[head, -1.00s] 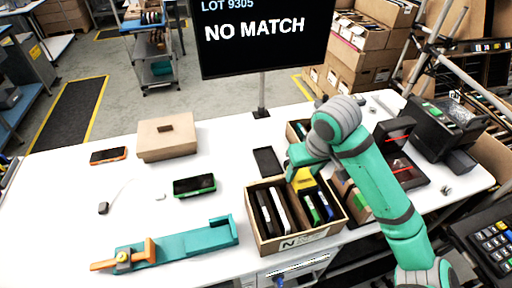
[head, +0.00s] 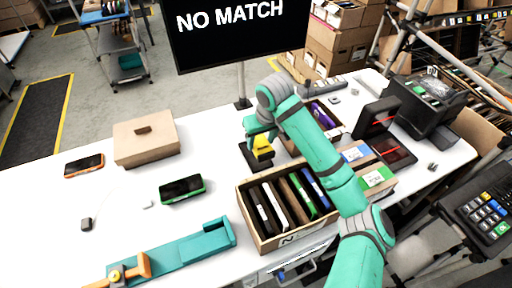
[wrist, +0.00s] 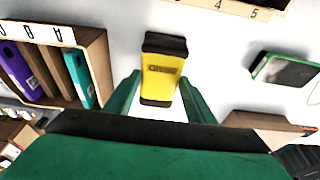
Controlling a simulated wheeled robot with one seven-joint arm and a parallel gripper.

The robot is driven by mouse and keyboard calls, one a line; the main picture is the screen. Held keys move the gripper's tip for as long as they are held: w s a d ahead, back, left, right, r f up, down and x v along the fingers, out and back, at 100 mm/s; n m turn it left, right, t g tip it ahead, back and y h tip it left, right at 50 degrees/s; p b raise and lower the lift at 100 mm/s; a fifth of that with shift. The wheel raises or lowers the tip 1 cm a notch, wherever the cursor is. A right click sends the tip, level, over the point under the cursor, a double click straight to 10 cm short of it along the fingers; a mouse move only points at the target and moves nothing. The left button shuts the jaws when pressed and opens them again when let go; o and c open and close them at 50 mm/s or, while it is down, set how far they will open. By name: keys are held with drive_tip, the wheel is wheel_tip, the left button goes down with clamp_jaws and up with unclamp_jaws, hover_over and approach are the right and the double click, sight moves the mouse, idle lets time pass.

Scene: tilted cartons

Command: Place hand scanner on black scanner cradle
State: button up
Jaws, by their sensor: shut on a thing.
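The yellow hand scanner (head: 263,150) with black ends is held in my gripper (head: 260,140), which is shut on it. In the wrist view the scanner (wrist: 162,75) sits between the two green fingers (wrist: 158,100). The black scanner cradle (head: 256,166) lies on the white table behind the open carton, directly below or just behind the scanner in the head view. I cannot tell whether the scanner touches the cradle. In the wrist view the cradle is not clearly distinguishable.
An open carton (head: 249,223) with several upright devices stands in front of the cradle. Another carton with a purple device (head: 325,116) is to its right. A closed brown box (head: 146,152) and a green-edged device (head: 181,189) lie left, with clear table between.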

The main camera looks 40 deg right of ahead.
sight(258, 139)
drive_tip(key=w+f, duration=0.2)
drive_tip(key=f, duration=0.1)
drive_tip(key=shift+w+d, duration=0.15)
drive_tip(key=shift+w, duration=0.1)
drive_tip(key=shift+s+x, duration=0.1)
drive_tip(key=shift+x, duration=0.9)
drive_tip(key=shift+s+x, duration=0.15)
drive_tip(key=shift+x, duration=0.8)
drive_tip(key=shift+f, duration=0.15)
drive_tip(key=o, duration=1)
drive_tip(key=v, duration=1.2)
drive_tip(key=shift+w, duration=0.1)
